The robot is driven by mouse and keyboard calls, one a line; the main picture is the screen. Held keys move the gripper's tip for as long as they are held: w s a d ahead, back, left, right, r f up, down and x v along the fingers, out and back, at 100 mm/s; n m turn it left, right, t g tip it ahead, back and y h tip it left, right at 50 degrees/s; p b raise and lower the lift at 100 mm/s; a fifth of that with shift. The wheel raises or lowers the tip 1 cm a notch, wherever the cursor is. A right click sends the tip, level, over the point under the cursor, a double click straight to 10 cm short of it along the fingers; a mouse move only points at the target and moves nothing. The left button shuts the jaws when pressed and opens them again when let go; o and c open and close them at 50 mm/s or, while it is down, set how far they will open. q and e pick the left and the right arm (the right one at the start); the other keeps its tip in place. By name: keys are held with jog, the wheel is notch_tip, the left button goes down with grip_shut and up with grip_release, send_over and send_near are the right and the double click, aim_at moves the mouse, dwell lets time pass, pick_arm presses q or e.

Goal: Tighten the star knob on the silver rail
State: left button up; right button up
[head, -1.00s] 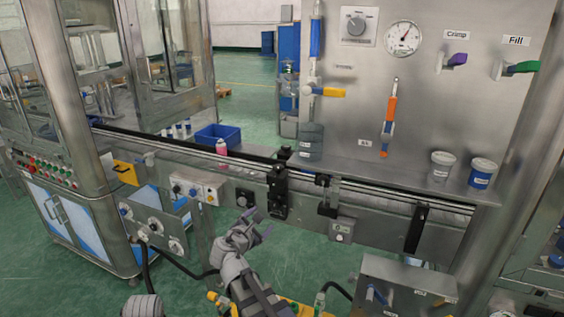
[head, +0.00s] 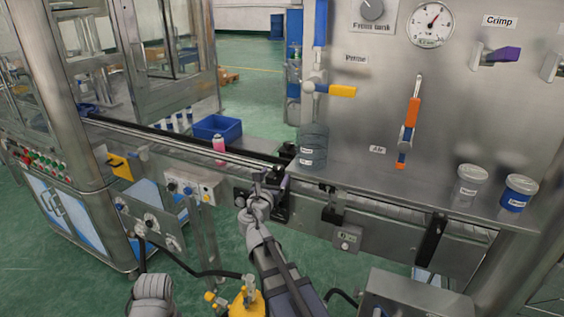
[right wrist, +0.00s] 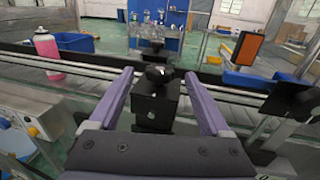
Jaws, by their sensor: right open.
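The black star knob (right wrist: 158,74) sits on top of a black clamp block (right wrist: 155,105) at the silver rail (right wrist: 225,95), in the middle of the right wrist view. My right gripper (right wrist: 159,80) is open, with one purple finger left of the knob and one right of it. I see no clear contact between the fingers and the knob. In the head view my right gripper (head: 266,184) is in front of the clamp block (head: 281,208) and hides part of it. The silver rail (head: 375,208) runs on to the right.
A pink bottle (head: 219,148) stands on the line near a blue bin (head: 217,128). A second black clamp (head: 333,206) is to the right. A clear container (head: 313,147) stands behind the rail. A yellow object (head: 247,300) is low in front.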

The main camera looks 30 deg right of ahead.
jog(key=x, duration=0.7)
jog(key=shift+w+d, duration=0.25)
jog(key=shift+w, duration=0.05)
